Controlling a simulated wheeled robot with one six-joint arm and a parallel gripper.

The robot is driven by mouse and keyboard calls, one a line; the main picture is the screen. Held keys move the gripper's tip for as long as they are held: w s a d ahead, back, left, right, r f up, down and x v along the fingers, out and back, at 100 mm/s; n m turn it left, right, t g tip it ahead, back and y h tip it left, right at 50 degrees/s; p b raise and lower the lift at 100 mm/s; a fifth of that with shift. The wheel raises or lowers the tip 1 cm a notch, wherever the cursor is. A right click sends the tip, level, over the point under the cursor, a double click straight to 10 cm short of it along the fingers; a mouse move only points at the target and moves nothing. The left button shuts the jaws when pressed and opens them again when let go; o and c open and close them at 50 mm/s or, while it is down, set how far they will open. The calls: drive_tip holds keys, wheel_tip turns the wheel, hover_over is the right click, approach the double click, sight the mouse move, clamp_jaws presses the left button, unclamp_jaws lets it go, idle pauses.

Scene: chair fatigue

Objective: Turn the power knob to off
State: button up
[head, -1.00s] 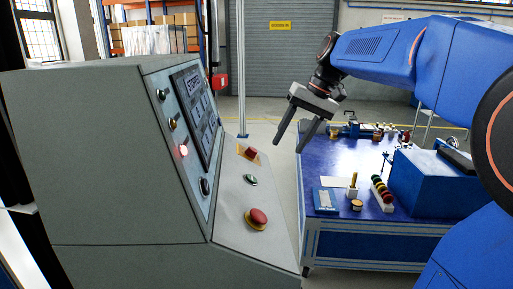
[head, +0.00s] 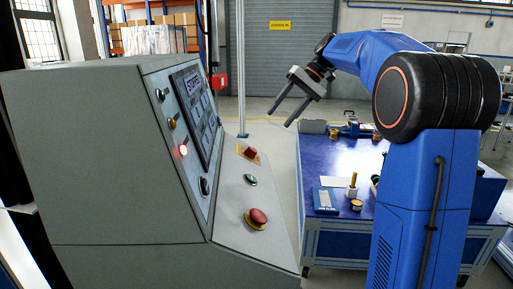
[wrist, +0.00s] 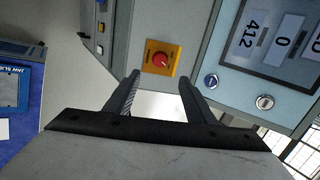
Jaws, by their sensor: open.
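A red rotary knob (head: 251,152) on a square yellow plate sits on the sloping ledge of the grey control cabinet (head: 100,160); it looks like the power knob. My gripper (head: 279,119) is open and empty, above and to the right of the knob in the head view, apart from it. In the wrist view the knob (wrist: 161,60) shows its white pointer mark, and it lies beyond and between the spread fingertips of my gripper (wrist: 159,78). Nothing covers the knob.
A red mushroom button (head: 258,217) with a yellow ring and a green button (head: 250,180) share the ledge. A display (head: 195,100) and a lit lamp (head: 183,150) are on the cabinet's upright face. A blue workbench (head: 335,160) with small items stands behind.

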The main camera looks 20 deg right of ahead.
sight(254, 149)
drive_tip(key=x, duration=1.4)
drive_tip(key=shift+a+f, duration=0.2)
drive_tip(key=shift+f, duration=0.1)
drive_tip(key=c, duration=1)
